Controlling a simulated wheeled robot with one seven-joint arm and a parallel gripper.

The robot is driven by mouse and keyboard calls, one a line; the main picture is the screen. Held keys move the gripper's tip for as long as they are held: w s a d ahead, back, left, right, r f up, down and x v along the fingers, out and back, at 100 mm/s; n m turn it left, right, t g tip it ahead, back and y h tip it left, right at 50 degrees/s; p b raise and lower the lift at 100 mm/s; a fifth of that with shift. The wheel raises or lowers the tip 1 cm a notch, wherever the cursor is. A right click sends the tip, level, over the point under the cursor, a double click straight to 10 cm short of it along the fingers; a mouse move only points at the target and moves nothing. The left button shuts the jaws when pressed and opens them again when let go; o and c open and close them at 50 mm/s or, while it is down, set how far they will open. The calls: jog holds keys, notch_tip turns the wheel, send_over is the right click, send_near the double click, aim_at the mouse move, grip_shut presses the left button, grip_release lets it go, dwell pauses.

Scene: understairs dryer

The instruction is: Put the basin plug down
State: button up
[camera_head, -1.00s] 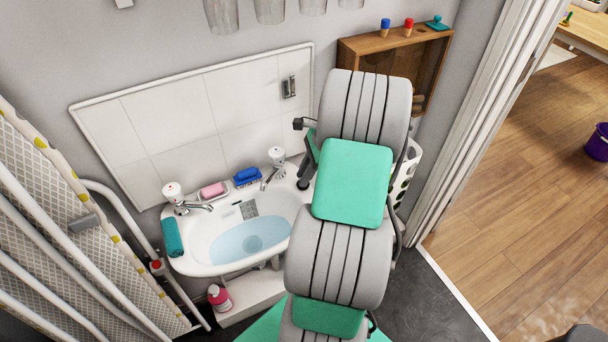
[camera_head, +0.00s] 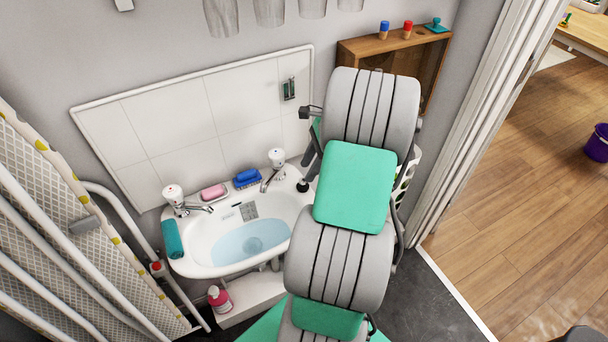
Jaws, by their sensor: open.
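The basin plug (camera_head: 303,186) is a small black piece resting on the right end of the white basin's rim (camera_head: 200,270), beside the right tap. My gripper (camera_head: 309,163) shows as dark fingers just above the plug, at the left edge of my arm. The fingers are open and appear clear of the plug. Most of the gripper is hidden behind my grey and green arm.
The basin holds blue water (camera_head: 250,243). A pink soap (camera_head: 213,191), a blue brush (camera_head: 246,177) and two taps (camera_head: 277,158) stand along its back. A teal roll (camera_head: 173,239) lies on the left rim. A wooden shelf box (camera_head: 362,46) hangs behind my arm.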

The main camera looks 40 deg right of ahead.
jog(key=p+v, duration=0.2)
jog(key=v, duration=0.6)
jog(key=w+a+r+n+h, duration=0.1)
jog(key=w+a+r+n, duration=0.15)
jog(key=a+n, duration=0.4)
jog(key=w+a+r+n+h, duration=0.1)
jog(key=w+a+r+n, duration=0.15)
jog(key=a, duration=0.65)
jog(key=s+a+n+h, duration=0.1)
jog(key=s+a+n, duration=0.3)
jog(key=a+n, duration=0.3)
jog(key=s+a+f+n+t, duration=0.1)
jog(key=s+a+n, duration=0.3)
jog(key=a+n, duration=0.4)
jog(key=shift+a+h, duration=0.4)
jog(key=shift+a, duration=0.45)
jog(key=shift+f, duration=0.1)
dwell(1.4)
